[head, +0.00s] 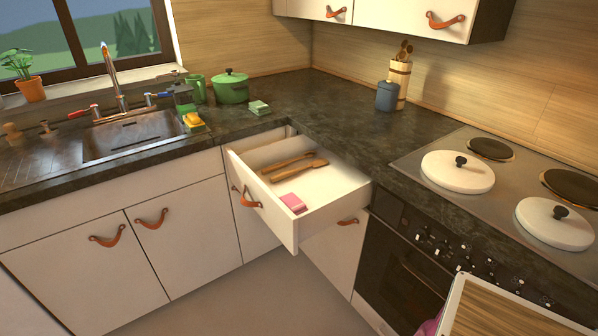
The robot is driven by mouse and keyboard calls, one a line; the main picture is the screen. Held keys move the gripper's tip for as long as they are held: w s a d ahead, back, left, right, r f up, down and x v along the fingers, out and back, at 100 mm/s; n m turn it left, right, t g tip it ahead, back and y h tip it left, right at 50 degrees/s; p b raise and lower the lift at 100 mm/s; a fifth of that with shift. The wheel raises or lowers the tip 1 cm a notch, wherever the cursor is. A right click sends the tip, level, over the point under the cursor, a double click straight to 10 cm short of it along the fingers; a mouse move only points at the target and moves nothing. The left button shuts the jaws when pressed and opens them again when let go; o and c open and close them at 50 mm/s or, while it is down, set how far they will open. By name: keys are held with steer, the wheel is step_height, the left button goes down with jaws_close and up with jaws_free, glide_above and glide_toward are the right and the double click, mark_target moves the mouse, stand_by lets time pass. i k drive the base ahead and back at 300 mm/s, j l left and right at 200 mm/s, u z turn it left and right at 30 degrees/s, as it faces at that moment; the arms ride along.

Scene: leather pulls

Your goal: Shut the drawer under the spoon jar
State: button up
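The white drawer (333,210) in the corner, left of the oven, is pulled well out. A leather pull (247,197) is on its front. Inside lie wooden utensils (293,168) and a pink block-like item (293,203). The spoon jar (399,80), a light wooden jar with wooden spoons, stands upright on the dark counter above and behind the drawer, next to a blue lidded jar (387,96). My gripper does not show in the head view.
The oven (405,270) and a hob with white-lidded burners (457,171) are to the right. A white-rimmed wooden surface (505,315) and something pink (430,327) are at the bottom right. Closed cupboard doors (85,270) line the left. The floor (240,300) before the drawer is clear.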

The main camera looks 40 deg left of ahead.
mark_target(331, 192)
steer(key=u, duration=2)
